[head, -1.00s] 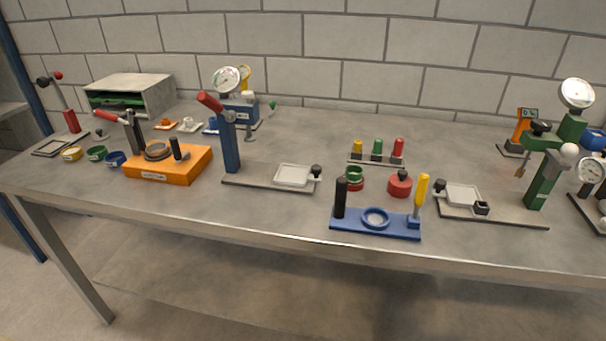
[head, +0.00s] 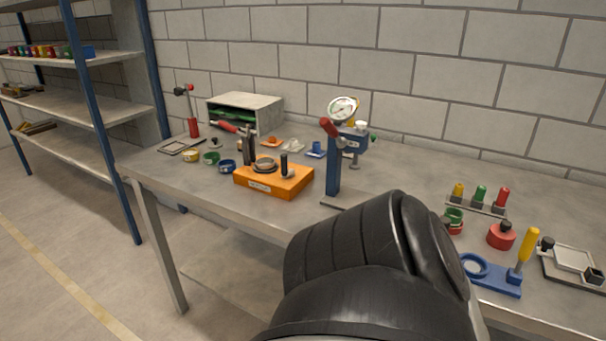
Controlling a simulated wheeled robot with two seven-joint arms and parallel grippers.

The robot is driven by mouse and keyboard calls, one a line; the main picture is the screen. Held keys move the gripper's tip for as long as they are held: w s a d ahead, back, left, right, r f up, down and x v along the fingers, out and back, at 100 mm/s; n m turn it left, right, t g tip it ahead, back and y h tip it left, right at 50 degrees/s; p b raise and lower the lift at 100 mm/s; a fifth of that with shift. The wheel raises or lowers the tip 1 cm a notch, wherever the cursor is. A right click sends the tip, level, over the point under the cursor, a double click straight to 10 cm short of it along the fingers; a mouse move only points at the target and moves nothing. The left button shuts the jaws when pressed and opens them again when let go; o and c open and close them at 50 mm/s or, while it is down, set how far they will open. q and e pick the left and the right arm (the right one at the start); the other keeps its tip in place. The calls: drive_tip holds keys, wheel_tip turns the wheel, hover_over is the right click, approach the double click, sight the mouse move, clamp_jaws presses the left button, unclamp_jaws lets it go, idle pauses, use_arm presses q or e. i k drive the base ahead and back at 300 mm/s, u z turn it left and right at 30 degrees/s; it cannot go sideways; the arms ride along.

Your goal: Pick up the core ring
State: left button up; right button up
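I cannot tell for sure which thing is the core ring. Three small rings lie on the left part of the bench: a yellow ring (head: 191,156), a green ring (head: 211,158) and a blue ring (head: 227,167). A green-and-red ring piece (head: 454,226) sits at the right, partly behind my arm. A blue fixture (head: 500,283) with a round ring seat stands in front of it, also partly covered. Neither gripper is in view; only a large dark link of my own arm shows at the lower middle.
An orange block fixture (head: 275,187) stands beside the rings, with a blue lever press (head: 333,165) right of it. A grey cubby box (head: 245,113) stands behind. A shelf rack (head: 85,110) is left of the bench. Floor left of the bench is clear.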

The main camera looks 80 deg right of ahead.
sight(454, 215)
drive_tip(key=u, duration=0.3)
drive_tip(key=k, duration=1.5)
drive_tip(key=z, duration=1.45)
